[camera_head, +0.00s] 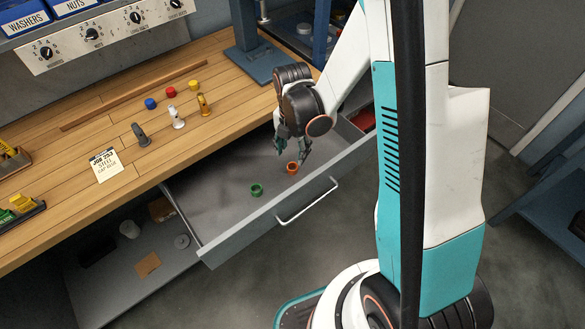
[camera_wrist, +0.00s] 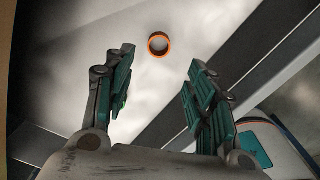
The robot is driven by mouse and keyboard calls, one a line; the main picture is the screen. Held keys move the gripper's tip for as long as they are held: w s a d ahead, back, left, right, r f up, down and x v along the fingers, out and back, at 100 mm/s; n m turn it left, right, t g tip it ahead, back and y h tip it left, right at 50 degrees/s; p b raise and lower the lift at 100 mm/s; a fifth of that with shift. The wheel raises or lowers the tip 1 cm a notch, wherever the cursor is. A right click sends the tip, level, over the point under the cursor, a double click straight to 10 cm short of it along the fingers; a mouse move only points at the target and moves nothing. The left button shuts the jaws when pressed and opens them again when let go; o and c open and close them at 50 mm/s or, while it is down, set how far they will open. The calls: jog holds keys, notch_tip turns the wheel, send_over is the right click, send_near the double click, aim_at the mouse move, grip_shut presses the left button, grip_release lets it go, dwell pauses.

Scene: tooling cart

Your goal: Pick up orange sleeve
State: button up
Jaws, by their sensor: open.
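The orange sleeve (camera_head: 292,168) is a small ring standing on the floor of the open grey drawer (camera_head: 222,196), near its front wall. My gripper (camera_head: 291,153) is open and empty above the drawer, pointing down beside the sleeve. In the wrist view my gripper (camera_wrist: 160,60) has its two teal-padded fingers spread wide, with no contact on the sleeve.
A green sleeve (camera_head: 257,190) stands in the drawer left of the orange one. The drawer's front wall with its handle (camera_head: 306,201) is close by. The wooden bench top (camera_head: 110,110) overhangs the drawer's back and holds several small colored parts.

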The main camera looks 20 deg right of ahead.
aim_at(292, 165)
notch_tip(292, 165, down, 4)
jog(key=shift+r+b, duration=0.2)
jog(key=shift+b, duration=0.2)
jog(key=f, duration=0.1)
jog(key=f+b, duration=0.1)
jog(key=f, duration=0.1)
jog(key=f+b, duration=0.1)
jog(key=f, duration=0.1)
jog(key=shift+w+d, duration=0.15)
jog(key=shift+w, duration=0.15)
jog(key=c, duration=0.8)
